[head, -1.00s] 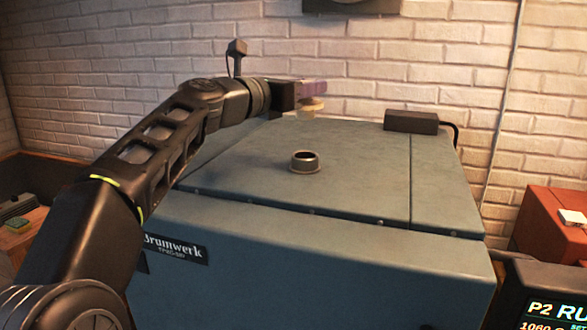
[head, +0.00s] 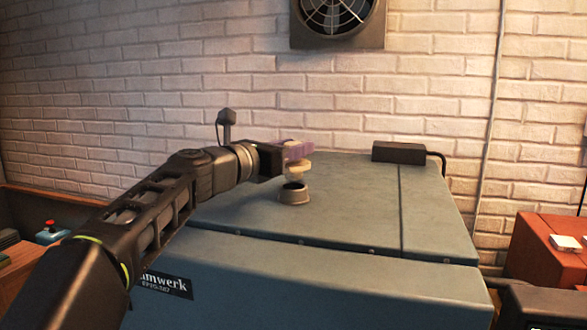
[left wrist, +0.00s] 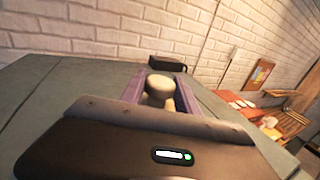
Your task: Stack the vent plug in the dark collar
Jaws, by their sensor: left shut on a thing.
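The vent plug (head: 298,167) is a pale cream piece with a wide round top. My left gripper (head: 297,149), with purple fingers, is shut on it. The plug also shows between the fingers in the left wrist view (left wrist: 160,88). The dark collar (head: 294,195) is a short grey-brown ring with a dark opening, standing on the blue-grey machine top. The plug hangs just over the collar's opening in the head view; I cannot tell whether they touch or are exactly lined up. My right gripper is out of view.
The blue-grey machine top (head: 345,220) is mostly clear around the collar. A dark box (head: 398,153) with a cable sits at its back right. A brick wall with a fan (head: 336,20) stands behind. A red case (head: 545,250) is at the far right.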

